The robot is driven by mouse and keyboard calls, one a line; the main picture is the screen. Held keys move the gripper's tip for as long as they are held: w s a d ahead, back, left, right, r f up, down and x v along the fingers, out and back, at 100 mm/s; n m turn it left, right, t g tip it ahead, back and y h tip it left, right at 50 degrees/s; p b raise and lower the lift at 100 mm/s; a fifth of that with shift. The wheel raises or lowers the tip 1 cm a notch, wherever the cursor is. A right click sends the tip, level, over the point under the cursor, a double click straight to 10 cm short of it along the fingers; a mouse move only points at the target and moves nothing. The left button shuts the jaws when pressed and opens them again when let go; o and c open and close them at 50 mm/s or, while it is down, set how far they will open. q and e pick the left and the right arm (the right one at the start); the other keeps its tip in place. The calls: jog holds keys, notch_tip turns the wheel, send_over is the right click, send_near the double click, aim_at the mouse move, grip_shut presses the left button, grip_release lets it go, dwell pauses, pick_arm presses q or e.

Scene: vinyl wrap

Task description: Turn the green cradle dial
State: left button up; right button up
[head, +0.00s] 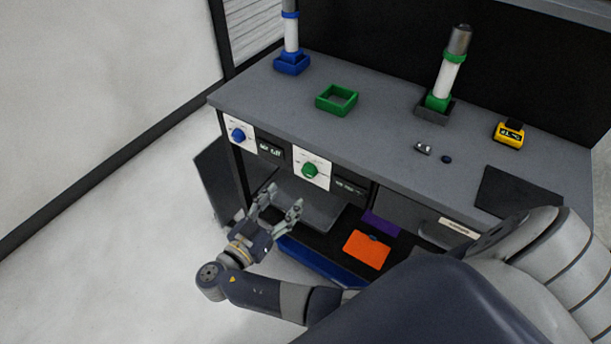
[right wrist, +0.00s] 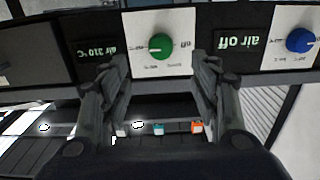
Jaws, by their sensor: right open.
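A dark display (right wrist: 102,49) beside the dial appears to read "air 310 °C", upside down. My left gripper is not in view.
A blue dial (head: 238,134) is on the same front, left of the green one. On the bench stand a green square cradle (head: 337,110), a blue holder (head: 291,68) and a yellow device (head: 509,134). An orange card (head: 366,250) lies on the lower shelf.

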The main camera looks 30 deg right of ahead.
aim_at(307, 174)
jog(key=p+x, duration=0.2)
jog(key=x, duration=0.7)
jog(key=shift+w+d, duration=0.15)
jog(key=shift+d, duration=0.1)
jog(key=shift+w+d, duration=0.15)
jog(key=shift+d, duration=0.2)
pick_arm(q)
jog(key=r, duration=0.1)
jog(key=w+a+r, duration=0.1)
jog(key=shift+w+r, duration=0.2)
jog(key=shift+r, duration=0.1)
pick_arm(e)
jog(key=shift+c, duration=0.2)
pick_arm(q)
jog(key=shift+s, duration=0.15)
pick_arm(e)
jog(key=c, duration=1.1)
